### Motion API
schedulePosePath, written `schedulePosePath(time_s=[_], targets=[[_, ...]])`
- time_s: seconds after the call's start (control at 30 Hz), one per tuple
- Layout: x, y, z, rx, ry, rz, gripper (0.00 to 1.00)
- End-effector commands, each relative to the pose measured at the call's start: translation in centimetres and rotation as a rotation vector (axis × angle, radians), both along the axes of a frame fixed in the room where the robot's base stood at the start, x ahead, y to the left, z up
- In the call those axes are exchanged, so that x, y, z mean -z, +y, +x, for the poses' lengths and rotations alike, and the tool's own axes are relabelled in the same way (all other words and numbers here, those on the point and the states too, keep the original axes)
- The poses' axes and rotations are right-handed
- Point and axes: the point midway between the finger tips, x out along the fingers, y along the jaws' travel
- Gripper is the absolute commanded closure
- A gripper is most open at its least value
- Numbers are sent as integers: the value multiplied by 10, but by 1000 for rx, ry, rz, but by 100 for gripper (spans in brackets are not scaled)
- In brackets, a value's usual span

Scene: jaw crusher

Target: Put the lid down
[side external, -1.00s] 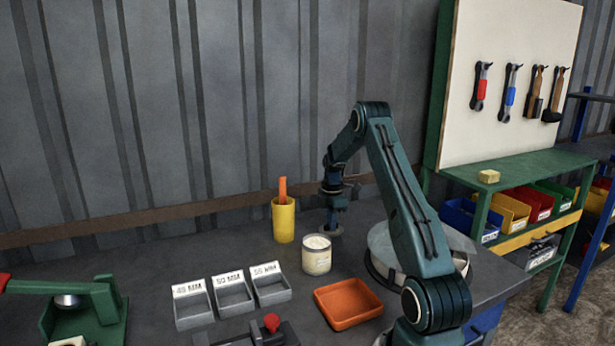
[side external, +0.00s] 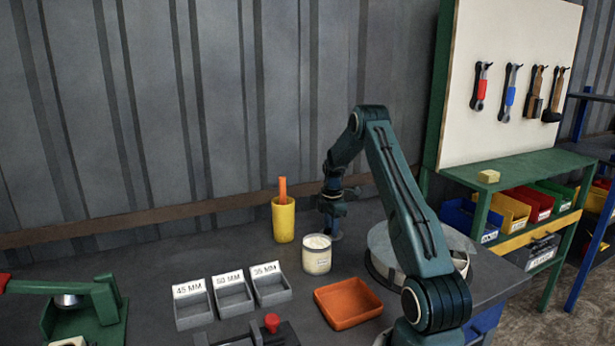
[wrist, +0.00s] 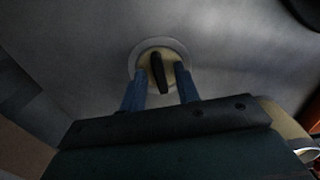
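The lid (wrist: 174,45) lies flat on the grey bench top, seen from above in the wrist view as a pale disc with a grey rim and a dark upright handle. In the side view only a small part of it shows (side external: 336,236), under my gripper (side external: 333,214), behind the jar. In the wrist view my gripper (wrist: 160,88) has its two blue fingers apart, one on each side of the handle, with gaps between. The jar (side external: 317,261) stands uncovered with pale contents, right in front of the lid.
A yellow cup (side external: 283,222) with an orange stick stands left of my gripper. An orange tray (side external: 347,304) and several labelled grey bins (side external: 232,297) lie in front. A round pale sieve-like pan (side external: 385,262) sits to the right. A green press (side external: 95,310) stands far left.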

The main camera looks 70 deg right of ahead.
Motion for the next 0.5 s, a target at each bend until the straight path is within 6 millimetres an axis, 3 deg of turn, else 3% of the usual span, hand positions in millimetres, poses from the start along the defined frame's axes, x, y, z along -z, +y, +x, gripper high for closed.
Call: schedulePosePath(time_s=[0.27, 0.5], targets=[[-11, 0, 0, 0, -2, -2, 68], [-41, -1, 1, 0, -3, -4, 68]])
